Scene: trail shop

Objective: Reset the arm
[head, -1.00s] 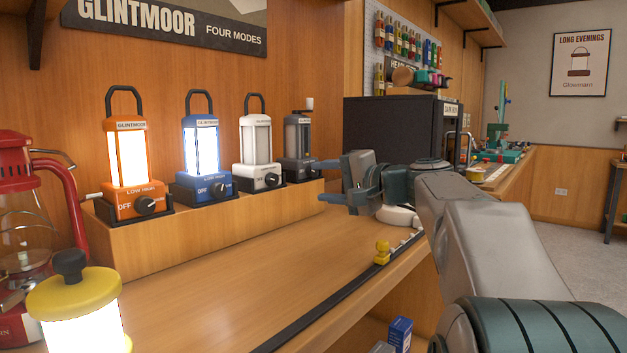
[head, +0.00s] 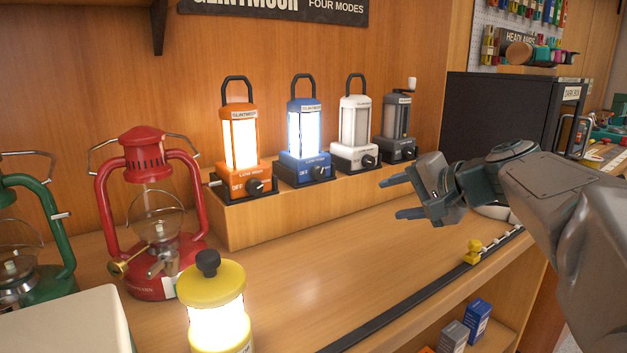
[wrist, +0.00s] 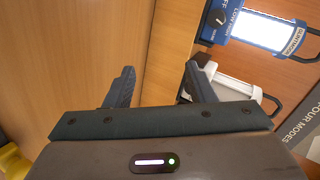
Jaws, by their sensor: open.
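My gripper (head: 403,196) is open and empty in the head view, above the wooden counter and in front of the lantern step. Its two fingers point left, apart from the lanterns. In the wrist view my gripper (wrist: 158,88) shows two spread fingers with bare wood between them. The blue lantern (wrist: 262,30) and the white lantern (wrist: 232,88) lie to the right in that view. My arm reaches in from the right side of the head view.
Orange (head: 239,140), blue (head: 304,130), white (head: 355,133) and dark grey (head: 396,128) lanterns stand on the wooden step (head: 270,215). A lit yellow lantern (head: 215,300), a red lantern (head: 150,220) and a green lantern (head: 40,245) stand left. A yellow slider (head: 473,252) sits on the front rail.

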